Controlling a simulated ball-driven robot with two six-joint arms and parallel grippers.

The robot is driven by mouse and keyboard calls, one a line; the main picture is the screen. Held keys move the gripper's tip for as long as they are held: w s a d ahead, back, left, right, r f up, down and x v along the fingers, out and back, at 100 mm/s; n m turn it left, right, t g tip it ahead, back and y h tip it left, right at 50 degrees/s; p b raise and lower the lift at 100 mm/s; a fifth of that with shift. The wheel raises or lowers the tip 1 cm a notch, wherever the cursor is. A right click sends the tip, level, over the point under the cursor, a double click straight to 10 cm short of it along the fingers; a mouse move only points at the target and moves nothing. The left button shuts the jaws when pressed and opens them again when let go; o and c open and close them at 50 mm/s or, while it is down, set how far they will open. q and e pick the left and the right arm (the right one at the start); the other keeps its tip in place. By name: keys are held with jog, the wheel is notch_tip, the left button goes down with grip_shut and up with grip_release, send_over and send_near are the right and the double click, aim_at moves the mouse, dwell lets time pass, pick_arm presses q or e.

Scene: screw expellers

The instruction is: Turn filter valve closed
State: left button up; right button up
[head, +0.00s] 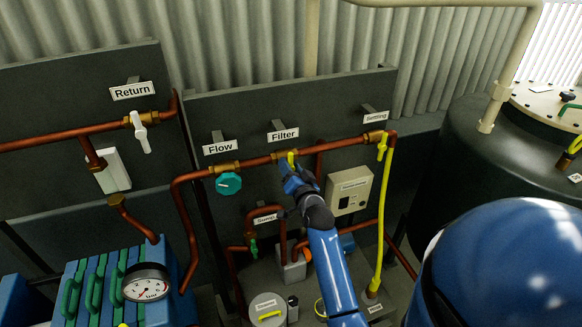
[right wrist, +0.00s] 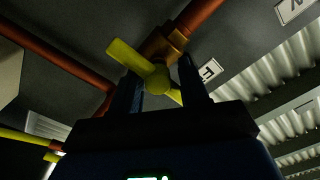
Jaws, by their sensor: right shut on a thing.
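The filter valve is a brass body on a copper pipe under the "Filter" sign (head: 283,134), with a yellow handle (head: 291,158). In the right wrist view the yellow handle (right wrist: 128,57) lies across the line of the pipe, beside the brass body (right wrist: 163,45). My right gripper (head: 290,175) is at the valve, its arm coming up from below. In the right wrist view its two fingers (right wrist: 162,82) stand either side of the handle's middle and are shut on it. The fingers hide part of the handle in the head view. My left gripper is not in view.
Left of the filter valve is the teal "Flow" knob (head: 228,183). To the right are the yellow "Settling" valve handle (head: 382,147), a yellow hose (head: 381,230) and a beige control box (head: 349,190). A white-handled "Return" valve (head: 140,132) and a gauge (head: 146,284) are farther left.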

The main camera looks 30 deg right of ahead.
jog(key=shift+o, duration=0.9)
jog(key=shift+f+m, duration=0.15)
jog(key=shift+m, duration=0.55)
jog(key=shift+f, duration=0.1)
jog(key=o, duration=0.9)
jog(key=shift+c, duration=0.2)
jog(key=shift+o, duration=0.5)
jog(key=shift+w+f, duration=0.1)
jog(key=shift+w, duration=0.1)
jog(key=b+v, duration=0.3)
jog(key=v, duration=0.8)
jog(key=shift+w+d, duration=0.1)
jog(key=shift+d, duration=0.05)
